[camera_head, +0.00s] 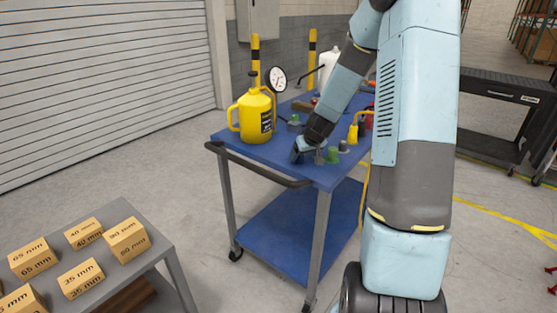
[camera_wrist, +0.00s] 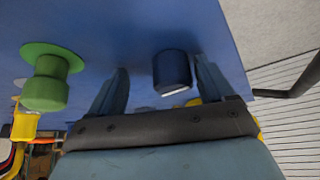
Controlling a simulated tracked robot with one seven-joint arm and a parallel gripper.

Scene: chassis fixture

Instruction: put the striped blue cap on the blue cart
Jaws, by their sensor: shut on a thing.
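The blue cart (camera_head: 275,157) has a blue top and a blue lower shelf, and its top fills much of the wrist view (camera_wrist: 110,30). My gripper (camera_head: 298,154) is low over the near part of the top. In the wrist view my gripper (camera_wrist: 163,75) has its fingers on either side of a dark blue cylinder with a pale band, the striped blue cap (camera_wrist: 171,68). It is shut on the cap, though a gap seems to show by the left finger. The cap's contact with the top cannot be told. In the head view my gripper hides it.
A green cap (camera_head: 332,155), also in the wrist view (camera_wrist: 47,80), stands beside my gripper, with a grey one (camera_head: 343,146) behind. A yellow jug (camera_head: 252,115) and a gauge (camera_head: 276,79) stand farther left. A cart handle (camera_head: 258,168) runs along the near edge. Boxes lie on a grey table (camera_head: 143,215).

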